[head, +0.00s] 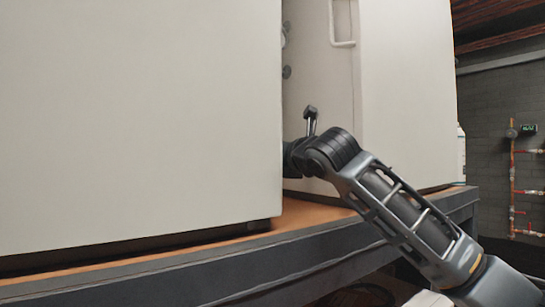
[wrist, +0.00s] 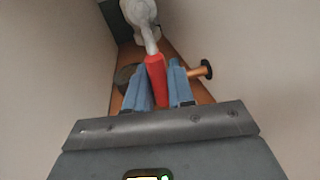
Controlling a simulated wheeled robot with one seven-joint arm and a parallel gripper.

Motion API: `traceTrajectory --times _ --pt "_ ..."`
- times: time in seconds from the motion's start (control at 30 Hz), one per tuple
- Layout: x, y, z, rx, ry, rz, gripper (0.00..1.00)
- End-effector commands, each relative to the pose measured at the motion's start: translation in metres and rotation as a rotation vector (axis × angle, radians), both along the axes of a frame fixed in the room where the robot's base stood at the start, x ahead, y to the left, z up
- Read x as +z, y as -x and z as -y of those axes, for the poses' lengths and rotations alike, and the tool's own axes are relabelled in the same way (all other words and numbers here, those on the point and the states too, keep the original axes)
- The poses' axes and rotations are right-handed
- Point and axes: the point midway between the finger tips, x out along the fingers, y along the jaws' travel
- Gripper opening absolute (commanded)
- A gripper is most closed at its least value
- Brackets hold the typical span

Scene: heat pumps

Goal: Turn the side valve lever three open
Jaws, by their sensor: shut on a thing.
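The side valve lever (wrist: 155,64) shows in the wrist view as a red handle joined to a pale grey valve body (wrist: 140,14) at the top of the picture. My gripper (wrist: 160,82) has its two blue fingers on either side of the red handle and is shut on it. In the head view my arm reaches into the gap between two white cabinets. The fingers and the lever are hidden there behind the left cabinet. No number on the lever is visible.
The left cabinet (head: 140,110) and right cabinet (head: 410,90) wall in the narrow gap. An orange rod with a black knob (wrist: 206,68) stands close right of my fingers, and a dark round part (wrist: 124,76) lies left. The cabinets stand on a brown-topped bench (head: 310,212).

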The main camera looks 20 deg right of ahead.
Motion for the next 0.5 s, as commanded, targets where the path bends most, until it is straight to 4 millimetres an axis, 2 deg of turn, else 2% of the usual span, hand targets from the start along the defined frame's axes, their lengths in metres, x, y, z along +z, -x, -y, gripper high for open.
traceTrajectory --times 0.5 --pt "-0.0012 -0.0021 0.0063 -0.003 0.085 0.025 0.00"
